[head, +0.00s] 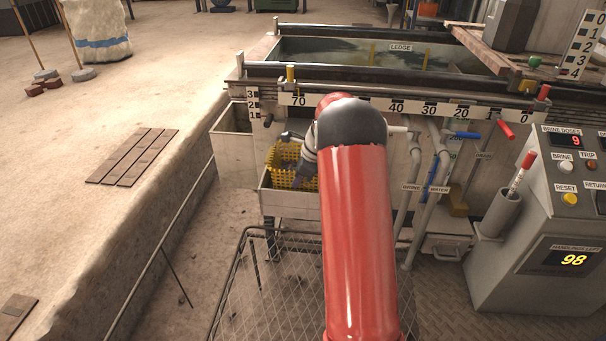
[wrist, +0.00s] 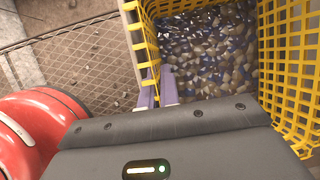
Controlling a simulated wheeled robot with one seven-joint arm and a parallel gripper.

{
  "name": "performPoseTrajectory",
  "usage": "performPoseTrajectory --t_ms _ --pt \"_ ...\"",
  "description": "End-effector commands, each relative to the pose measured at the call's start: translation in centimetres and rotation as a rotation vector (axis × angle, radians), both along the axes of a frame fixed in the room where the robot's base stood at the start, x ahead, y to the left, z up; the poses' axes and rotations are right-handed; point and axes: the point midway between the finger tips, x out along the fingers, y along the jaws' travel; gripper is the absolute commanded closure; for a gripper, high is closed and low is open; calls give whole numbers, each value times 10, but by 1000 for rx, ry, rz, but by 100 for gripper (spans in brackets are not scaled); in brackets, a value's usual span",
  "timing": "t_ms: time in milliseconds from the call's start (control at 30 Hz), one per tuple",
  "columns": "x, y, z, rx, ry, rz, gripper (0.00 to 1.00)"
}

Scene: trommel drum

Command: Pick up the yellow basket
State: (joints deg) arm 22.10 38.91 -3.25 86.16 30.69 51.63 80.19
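The yellow basket (head: 281,176) is a lattice-walled basket at the light box below the tank's front, left of my arm. In the wrist view the basket (wrist: 290,65) holds many small blue, white and brown pieces. My gripper (wrist: 159,88) has two purple fingers close together at the basket's left wall, one on each side of it. They look shut on that wall. In the head view my red arm hides part of the basket and most of the gripper.
The long tank (head: 400,58) with a numbered scale stands behind. A control panel (head: 550,210) is at the right. A mesh platform (head: 270,290) with a rail lies in front, and pipes (head: 436,160) run down right of my arm.

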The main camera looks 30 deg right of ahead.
Motion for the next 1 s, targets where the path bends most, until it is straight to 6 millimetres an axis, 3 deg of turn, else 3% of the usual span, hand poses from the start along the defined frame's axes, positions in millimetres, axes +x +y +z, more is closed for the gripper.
performPoseTrajectory --t_ms 467,1000 --pt "1 0 4 -2 -4 0 100" --pt "1 0 97 -2 -4 0 100"
